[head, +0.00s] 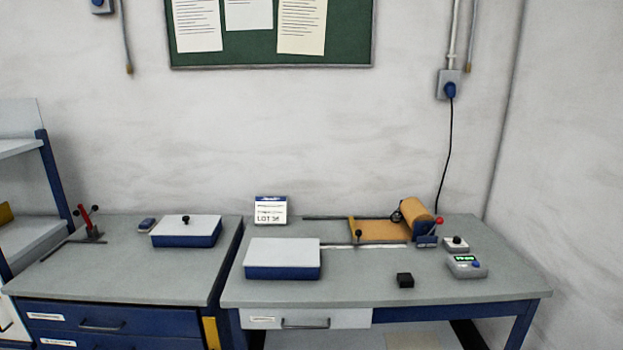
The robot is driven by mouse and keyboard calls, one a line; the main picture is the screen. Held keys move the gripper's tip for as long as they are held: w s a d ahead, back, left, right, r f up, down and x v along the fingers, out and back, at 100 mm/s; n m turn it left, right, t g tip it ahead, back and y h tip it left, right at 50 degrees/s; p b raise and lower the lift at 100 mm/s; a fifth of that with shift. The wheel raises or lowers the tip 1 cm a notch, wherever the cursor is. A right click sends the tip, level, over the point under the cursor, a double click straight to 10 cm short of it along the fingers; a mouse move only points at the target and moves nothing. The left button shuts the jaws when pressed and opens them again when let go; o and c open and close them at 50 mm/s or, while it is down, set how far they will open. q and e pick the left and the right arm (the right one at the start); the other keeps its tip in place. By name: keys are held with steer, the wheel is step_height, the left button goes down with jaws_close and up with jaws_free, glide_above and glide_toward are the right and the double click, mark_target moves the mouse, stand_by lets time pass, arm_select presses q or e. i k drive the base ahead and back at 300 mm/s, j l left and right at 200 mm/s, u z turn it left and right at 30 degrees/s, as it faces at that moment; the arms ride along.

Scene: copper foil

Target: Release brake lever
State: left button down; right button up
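A copper-coloured foil roll (417,211) sits in a holder with a blue block (425,241) on the right table. A short lever with a red tip (439,220) stands at the right of the roll by the blue block; it looks like the brake lever, and it is too small to tell its exact setting. A sheet of foil (378,230) runs left from the roll. Neither of my grippers is in view.
A lidded box (186,231) stands on the left table (120,275). A gap separates the tables.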

mark_target(439, 221)
steer(key=i+l+z, duration=0.25)
steer(key=i, duration=0.25)
steer(key=i+l, duration=0.15)
steer(key=i, duration=0.3)
steer(key=i+l+z, duration=0.15)
steer(key=i, duration=0.3)
steer(key=i+l, duration=0.15)
steer(key=i, duration=0.35)
steer(key=i+l+u, duration=0.15)
steer(key=i+u, duration=0.15)
steer(key=i+l+u, duration=0.3)
